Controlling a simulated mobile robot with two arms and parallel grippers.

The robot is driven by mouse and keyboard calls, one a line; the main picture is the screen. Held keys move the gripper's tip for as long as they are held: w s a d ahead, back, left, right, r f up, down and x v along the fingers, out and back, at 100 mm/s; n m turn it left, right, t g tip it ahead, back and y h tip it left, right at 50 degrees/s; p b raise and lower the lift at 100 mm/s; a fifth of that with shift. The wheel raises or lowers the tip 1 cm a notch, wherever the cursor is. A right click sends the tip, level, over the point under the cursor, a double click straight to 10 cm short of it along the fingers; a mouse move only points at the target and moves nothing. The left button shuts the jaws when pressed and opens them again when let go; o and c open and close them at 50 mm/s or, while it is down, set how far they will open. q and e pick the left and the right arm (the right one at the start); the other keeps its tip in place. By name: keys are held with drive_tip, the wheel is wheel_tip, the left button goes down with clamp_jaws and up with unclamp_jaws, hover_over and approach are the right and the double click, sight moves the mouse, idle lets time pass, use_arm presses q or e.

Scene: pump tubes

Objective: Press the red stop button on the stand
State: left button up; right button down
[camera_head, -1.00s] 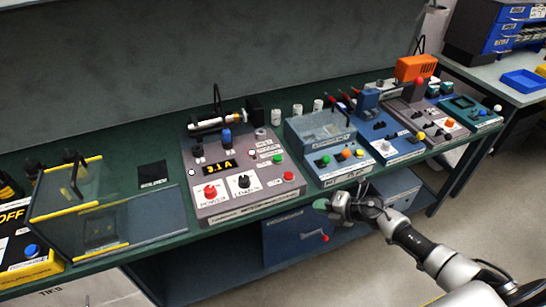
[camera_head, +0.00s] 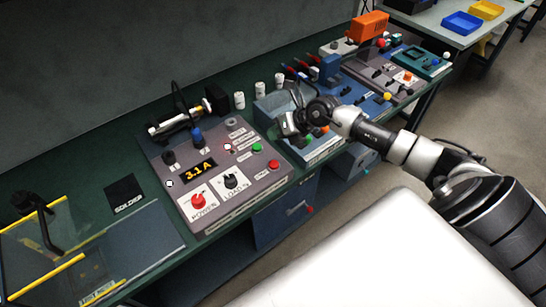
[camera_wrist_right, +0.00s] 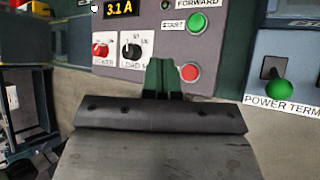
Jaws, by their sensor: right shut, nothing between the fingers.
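The grey stand (camera_head: 222,172) has a sloped panel with a 3.1 A display, knobs and buttons. A round red button (camera_head: 273,164) sits at its right front corner, below a green button (camera_head: 257,147). In the right wrist view the red button (camera_wrist_right: 190,72) is just right of the fingertips, under the green START button (camera_wrist_right: 197,22). Its own label is not readable. My right gripper (camera_head: 284,124) is to the right of the stand, over the neighbouring blue unit. In the wrist view its green fingertips (camera_wrist_right: 161,76) are together and empty. My left gripper is not in view.
A red knob (camera_head: 198,201) and a black knob (camera_head: 231,181) are on the stand's front. A clear yellow-edged box (camera_head: 150,240) is at left.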

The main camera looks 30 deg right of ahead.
sight(275, 162)
wheel_tip(275, 162, down, 8)
drive_tip(key=b, duration=0.6)
drive_tip(key=shift+w+a+f+b, duration=0.1)
drive_tip(key=shift+w+f+b, duration=0.05)
drive_tip(key=shift+b, duration=0.25)
drive_tip(key=shift+f, duration=0.3)
idle(1.2)
drive_tip(key=shift+f+b, duration=0.35)
drive_tip(key=shift+f, duration=0.05)
